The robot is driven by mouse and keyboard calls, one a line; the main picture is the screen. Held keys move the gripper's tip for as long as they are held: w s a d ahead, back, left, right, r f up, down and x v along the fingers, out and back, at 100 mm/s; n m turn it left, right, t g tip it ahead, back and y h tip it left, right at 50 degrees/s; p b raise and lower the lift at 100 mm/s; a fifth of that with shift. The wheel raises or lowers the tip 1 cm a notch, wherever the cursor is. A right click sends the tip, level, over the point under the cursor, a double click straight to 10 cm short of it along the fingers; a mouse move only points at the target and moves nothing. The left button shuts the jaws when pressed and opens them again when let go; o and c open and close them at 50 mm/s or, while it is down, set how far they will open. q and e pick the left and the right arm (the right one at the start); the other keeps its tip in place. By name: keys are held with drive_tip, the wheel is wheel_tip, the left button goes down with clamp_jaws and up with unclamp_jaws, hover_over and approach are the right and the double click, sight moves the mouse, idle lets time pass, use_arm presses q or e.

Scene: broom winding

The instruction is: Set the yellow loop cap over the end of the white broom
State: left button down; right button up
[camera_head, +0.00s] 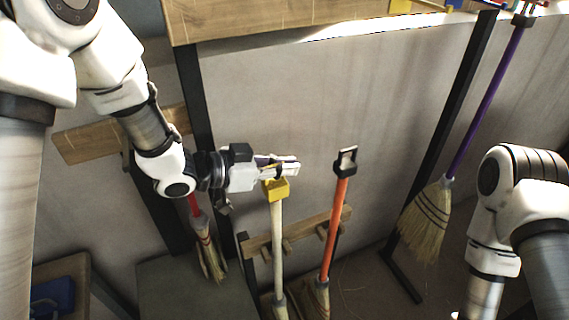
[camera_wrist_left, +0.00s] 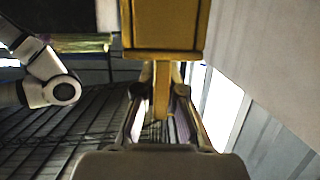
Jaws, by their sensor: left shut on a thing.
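The yellow loop cap (camera_head: 277,189) is at the top of the white broom (camera_head: 277,240), which stands upright with its bristles down. From this angle I cannot tell whether the cap is fully seated on the handle end or just above it. My left gripper (camera_head: 290,167) is shut on the cap's loop, just above the cap body. In the left wrist view, the yellow cap (camera_wrist_left: 165,25) fills the top middle, and its narrow yellow part runs down between the fingers of my left gripper (camera_wrist_left: 160,90). My right gripper is out of view.
An orange-handled broom (camera_head: 334,230) with a black loop cap (camera_head: 346,162) stands just right. A purple-handled broom (camera_head: 487,100) hangs farther right. A red-handled broom (camera_head: 206,245) is at the left. A wooden rack bar (camera_head: 262,244) crosses behind the handles.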

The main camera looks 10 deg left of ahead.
use_arm(q)
drive_tip(key=c, duration=1.2)
unclamp_jaws()
drive_tip(key=shift+r, duration=0.1)
wheel_tip(320, 180, up, 7)
drive_tip(key=p, duration=0.6)
drive_tip(key=shift+p, duration=0.3)
